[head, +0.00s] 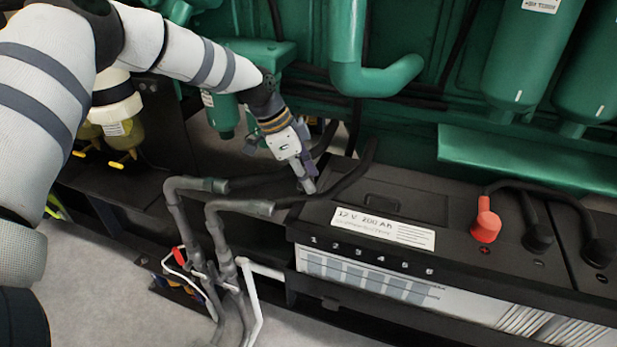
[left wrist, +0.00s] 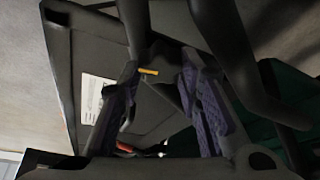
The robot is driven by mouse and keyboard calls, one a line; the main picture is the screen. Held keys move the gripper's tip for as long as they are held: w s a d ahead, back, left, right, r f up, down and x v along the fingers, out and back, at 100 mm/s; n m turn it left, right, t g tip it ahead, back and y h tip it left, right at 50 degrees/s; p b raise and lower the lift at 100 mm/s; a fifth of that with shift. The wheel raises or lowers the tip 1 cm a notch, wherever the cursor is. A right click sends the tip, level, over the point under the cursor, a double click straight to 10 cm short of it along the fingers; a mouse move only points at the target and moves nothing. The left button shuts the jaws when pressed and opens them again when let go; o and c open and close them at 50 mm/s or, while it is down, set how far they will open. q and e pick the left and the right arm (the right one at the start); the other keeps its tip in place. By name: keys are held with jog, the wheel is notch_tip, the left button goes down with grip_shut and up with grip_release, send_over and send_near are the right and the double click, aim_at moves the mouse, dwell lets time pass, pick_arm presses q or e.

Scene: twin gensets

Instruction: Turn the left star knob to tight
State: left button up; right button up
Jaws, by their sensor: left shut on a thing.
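My left gripper (head: 304,182) reaches down from the upper left to the back left corner of the battery (head: 385,205). In the left wrist view its two purple-padded fingers (left wrist: 162,75) are closed around a dark knob (left wrist: 162,90) with a yellow mark on its top. I take this to be the left star knob; its lobes are hard to make out. In the head view the knob is hidden by the gripper. No tight or loose marking can be read. My right gripper is not in view.
Thick black cables (head: 345,180) pass close beside the gripper. Grey pipes (head: 215,225) stand in front left. A red terminal cover (head: 485,220) and black caps are on the battery tops at right. Green engine parts (head: 375,80) rise behind. Grey floor is open at lower left.

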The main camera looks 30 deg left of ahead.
pick_arm(q)
jog(key=shift+f+m, duration=0.15)
jog(key=shift+m, duration=0.45)
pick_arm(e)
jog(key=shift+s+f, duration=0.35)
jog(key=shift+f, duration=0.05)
pick_arm(q)
jog(key=shift+s+m+g+b, duration=0.1)
jog(key=shift+m+g+b, duration=0.2)
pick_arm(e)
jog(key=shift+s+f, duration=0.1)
pick_arm(q)
jog(key=o, duration=1.1)
jog(key=shift+o, duration=0.2)
jog(key=shift+a+r, duration=0.1)
jog(key=shift+r, duration=0.35)
jog(key=v, duration=1.1)
jog(key=shift+a, duration=0.15)
